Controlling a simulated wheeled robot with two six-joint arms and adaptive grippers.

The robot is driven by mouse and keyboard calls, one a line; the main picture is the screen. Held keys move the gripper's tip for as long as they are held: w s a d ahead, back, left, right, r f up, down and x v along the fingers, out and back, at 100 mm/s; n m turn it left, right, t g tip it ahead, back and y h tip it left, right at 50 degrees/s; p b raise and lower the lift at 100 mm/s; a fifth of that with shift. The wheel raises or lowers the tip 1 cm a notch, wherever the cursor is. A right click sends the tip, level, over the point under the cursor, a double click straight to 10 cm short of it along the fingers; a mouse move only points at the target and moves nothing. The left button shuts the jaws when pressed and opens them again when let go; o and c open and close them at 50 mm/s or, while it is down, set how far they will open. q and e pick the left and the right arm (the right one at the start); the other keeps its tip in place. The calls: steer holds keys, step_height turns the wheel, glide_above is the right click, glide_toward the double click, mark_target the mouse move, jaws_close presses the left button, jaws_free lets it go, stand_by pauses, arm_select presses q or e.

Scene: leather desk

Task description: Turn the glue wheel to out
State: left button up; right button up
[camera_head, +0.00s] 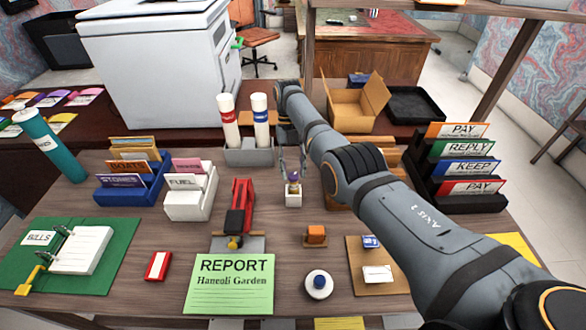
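My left gripper is not in view.
A red and black stapler (239,207) stands left of it. A grey holder (248,153) with two white tubes is behind. An orange block (316,234), a white disc with a blue knob (319,285) and a green report sheet (231,284) lie in front. My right arm covers the right side.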

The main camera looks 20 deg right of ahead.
steer(key=shift+o, duration=0.6)
